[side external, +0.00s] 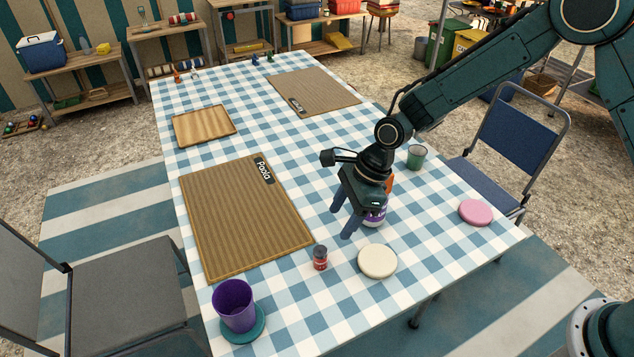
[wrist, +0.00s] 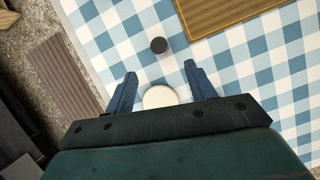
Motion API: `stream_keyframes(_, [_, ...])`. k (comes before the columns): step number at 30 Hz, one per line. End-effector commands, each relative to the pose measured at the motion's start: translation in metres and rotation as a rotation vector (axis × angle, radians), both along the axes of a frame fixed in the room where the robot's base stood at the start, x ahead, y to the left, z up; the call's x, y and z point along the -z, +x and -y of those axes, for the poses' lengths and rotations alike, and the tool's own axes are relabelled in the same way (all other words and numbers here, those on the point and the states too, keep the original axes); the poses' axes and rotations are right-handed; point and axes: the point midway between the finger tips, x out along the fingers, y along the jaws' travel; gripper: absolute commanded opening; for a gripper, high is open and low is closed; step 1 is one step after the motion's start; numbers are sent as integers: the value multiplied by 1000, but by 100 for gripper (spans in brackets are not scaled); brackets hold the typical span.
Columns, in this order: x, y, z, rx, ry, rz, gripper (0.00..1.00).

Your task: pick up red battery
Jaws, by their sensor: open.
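The red battery (side external: 320,257) is a small upright red cylinder with a dark top. It stands on the blue-and-white checked cloth between the large brown placemat and a cream disc. In the wrist view a small dark round top (wrist: 159,46), which seems to be the battery from above, shows beyond the fingertips; its red side is not visible there. My gripper (side external: 342,224) is open and empty, its fingers pointing down above the table, up and to the right of the battery in the side view. The gripper also shows in the wrist view (wrist: 160,69), with the cream disc (wrist: 160,96) between its fingers.
The cream disc (side external: 377,261) lies right of the battery. A purple cup (side external: 235,303) on a teal coaster stands front left. A purple-labelled container (side external: 376,217) is partly hidden behind my gripper. A pink disc (side external: 475,212) and green cup (side external: 416,157) are farther right.

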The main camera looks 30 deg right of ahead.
Motion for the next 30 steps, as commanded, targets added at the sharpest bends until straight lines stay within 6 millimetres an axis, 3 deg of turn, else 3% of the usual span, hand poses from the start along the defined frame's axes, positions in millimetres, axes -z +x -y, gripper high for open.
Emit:
stream_keyframes(8, [9,1,-4,-2,-1,0,55])
stream_keyframes(21, [60,4,-24,-3,-2,-2,55])
stream_keyframes(30, [79,6,-32,-2,-1,1,55])
